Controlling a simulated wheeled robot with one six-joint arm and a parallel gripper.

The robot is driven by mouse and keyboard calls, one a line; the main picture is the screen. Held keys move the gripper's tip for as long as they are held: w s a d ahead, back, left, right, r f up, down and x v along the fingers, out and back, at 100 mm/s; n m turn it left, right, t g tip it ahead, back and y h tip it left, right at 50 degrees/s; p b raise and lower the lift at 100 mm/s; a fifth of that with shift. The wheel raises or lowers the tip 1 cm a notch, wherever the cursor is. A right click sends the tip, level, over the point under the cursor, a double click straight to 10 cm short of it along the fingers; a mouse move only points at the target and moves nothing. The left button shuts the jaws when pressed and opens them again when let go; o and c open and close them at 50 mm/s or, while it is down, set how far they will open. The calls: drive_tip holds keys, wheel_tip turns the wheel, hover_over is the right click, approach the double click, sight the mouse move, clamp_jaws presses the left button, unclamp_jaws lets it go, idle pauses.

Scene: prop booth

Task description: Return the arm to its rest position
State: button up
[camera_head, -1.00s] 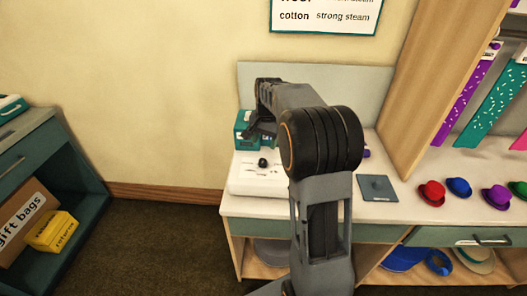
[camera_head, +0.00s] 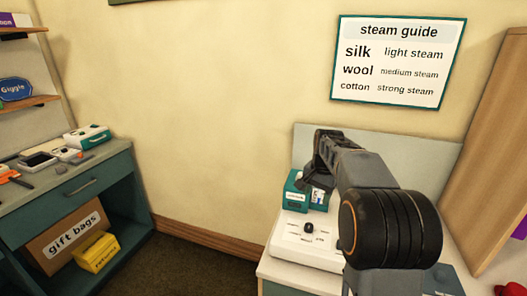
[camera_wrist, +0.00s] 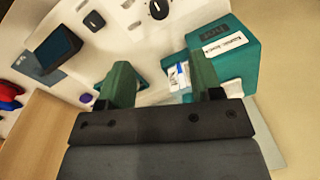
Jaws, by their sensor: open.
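My arm reaches over the counter, and my gripper (camera_head: 318,178) is at its far end, above the white panel and close to the teal box (camera_head: 292,205). The wrist view shows my gripper (camera_wrist: 163,82) with its two green-grey fingers spread apart. A small white and blue piece (camera_wrist: 179,76) shows between them, beside the teal box (camera_wrist: 232,62); I cannot tell whether it touches a finger. The white panel (camera_head: 290,243) bears a black knob (camera_head: 308,228) and lies on the counter. My forearm hides part of the counter.
A steam guide sign (camera_head: 398,62) hangs on the wall above. A wooden partition (camera_head: 485,150) stands at the right. At the left, a teal cabinet (camera_head: 75,195) holds a gift bags box (camera_head: 62,235) and a yellow box (camera_head: 97,252). Open floor lies between cabinet and counter.

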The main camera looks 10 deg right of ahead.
drive_tip(key=s+a+f+n+t+p, duration=0.1)
drive_tip(key=s+a+n, duration=0.4)
drive_tip(key=s, duration=0.5)
drive_tip(key=s+a+n+t+p, duration=0.1)
drive_tip(key=s+a+n+t, duration=0.1)
drive_tip(key=s+a+n, duration=0.2)
drive_tip(key=s+a, duration=0.3)
drive_tip(key=s, duration=0.4)
drive_tip(key=shift+s+f+n+h, duration=0.25)
drive_tip(key=shift+f+n+h, duration=0.05)
drive_tip(key=shift+f+n, duration=0.1)
drive_tip(key=shift+d, duration=0.2)
